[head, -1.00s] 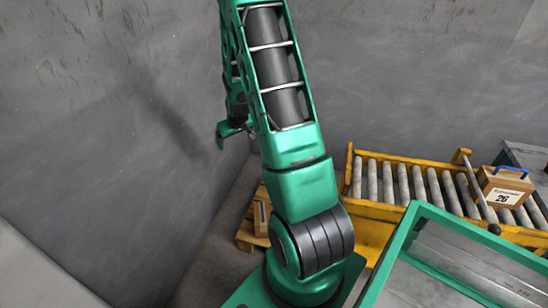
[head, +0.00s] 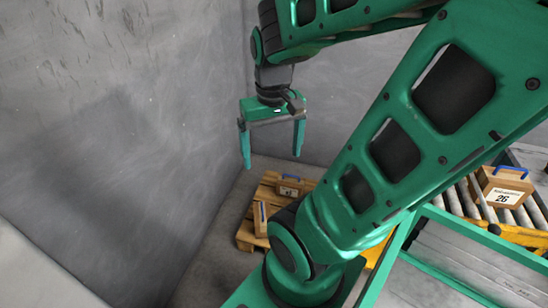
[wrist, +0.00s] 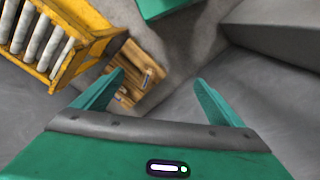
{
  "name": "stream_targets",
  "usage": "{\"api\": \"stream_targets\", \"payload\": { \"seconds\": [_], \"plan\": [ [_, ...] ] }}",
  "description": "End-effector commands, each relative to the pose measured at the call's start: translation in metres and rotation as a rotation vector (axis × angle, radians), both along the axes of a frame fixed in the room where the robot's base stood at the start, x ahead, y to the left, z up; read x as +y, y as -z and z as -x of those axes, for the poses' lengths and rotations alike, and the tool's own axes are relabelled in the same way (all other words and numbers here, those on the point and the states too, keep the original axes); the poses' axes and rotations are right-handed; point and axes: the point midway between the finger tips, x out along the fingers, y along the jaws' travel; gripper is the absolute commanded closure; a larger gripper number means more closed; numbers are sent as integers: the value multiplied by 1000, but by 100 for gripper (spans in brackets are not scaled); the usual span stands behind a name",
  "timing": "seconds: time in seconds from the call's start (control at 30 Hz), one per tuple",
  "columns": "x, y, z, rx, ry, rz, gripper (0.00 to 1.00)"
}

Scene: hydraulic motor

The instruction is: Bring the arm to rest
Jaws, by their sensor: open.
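My green arm rises from its base in the head view and bends over to the left. My gripper (head: 272,154) hangs pointing down at the upper left of the arm, above the pallet area, with its two green fingers wide apart and nothing between them. The wrist view also shows my gripper (wrist: 158,85) with its fingers spread and empty. The fingers are well above the floor and touch nothing that I can see.
A wooden pallet (head: 246,237) with two small boxes, one at the back (head: 290,187) and one at the left (head: 261,218), lies below my gripper. A yellow roller conveyor (wrist: 62,62) bears a labelled box (head: 500,188). Grey walls (head: 120,110) stand left and behind.

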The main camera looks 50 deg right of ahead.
Motion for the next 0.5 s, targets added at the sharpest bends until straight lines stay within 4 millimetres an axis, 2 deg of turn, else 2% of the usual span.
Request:
{"api": "stream_targets", "payload": {
  "seconds": [0.1, 0.2, 0.5],
  "plan": [
    [13, -4, 22, 17, 10, -24, 9],
    [18, -5, 30, 27, 14, -35, 9],
    [19, -6, 32, 29, 15, -38, 9]
  ]
}}
